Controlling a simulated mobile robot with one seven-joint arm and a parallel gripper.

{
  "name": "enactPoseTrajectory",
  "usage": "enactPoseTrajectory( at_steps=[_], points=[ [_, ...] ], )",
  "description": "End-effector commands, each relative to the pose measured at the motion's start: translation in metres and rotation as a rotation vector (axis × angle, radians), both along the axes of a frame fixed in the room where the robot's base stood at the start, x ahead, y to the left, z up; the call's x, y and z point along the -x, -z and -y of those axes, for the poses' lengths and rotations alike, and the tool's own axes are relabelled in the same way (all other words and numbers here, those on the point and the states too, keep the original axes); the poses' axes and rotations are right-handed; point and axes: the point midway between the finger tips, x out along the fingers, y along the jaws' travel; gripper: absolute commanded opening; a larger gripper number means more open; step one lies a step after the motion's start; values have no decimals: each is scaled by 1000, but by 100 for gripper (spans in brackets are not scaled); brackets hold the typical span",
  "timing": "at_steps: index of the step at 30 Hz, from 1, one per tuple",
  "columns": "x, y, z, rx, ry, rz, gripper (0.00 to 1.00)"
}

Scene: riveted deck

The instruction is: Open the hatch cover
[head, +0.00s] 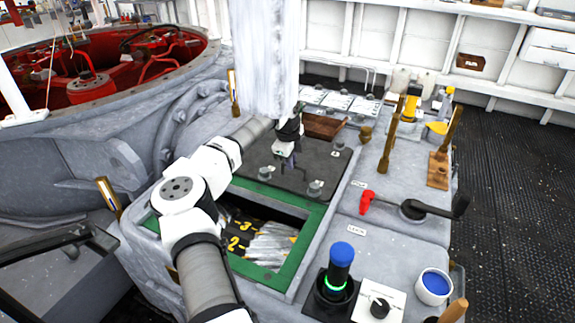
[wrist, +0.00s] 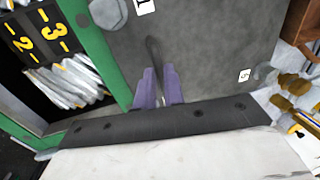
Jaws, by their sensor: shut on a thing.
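The hatch cover (head: 300,173) is a flat dark grey plate with round knobs and small number tags. It lies behind a green-framed opening (head: 310,235), which is uncovered at the front. Inside show a dark panel with yellow numbers (head: 236,236) and crumpled silvery packs (head: 270,245). In the wrist view the cover (wrist: 205,45) fills the middle, with the opening at left. My gripper (head: 287,158) is over the cover. Its purple fingers (wrist: 158,88) are shut on a dark, narrow handle (wrist: 153,50) on the cover. The fingertips partly hide the handle.
Right of the opening are a red-ended lever (head: 367,201), a blue-topped knob (head: 342,253), a white dial box (head: 379,305) and a blue-filled cup (head: 434,286). A brown tray (head: 323,126) sits behind the cover. A red round well (head: 95,85) is at back left.

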Motion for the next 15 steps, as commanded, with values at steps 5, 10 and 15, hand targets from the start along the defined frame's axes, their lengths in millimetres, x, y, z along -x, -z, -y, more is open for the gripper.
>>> enactPoseTrajectory(
  at_steps=[5,10,15],
  points=[
    [-2,-1,0,-1,0,5,0],
    [-2,-1,0,-2,0,4,0],
    [-2,-1,0,-1,0,3,29]
  ],
)
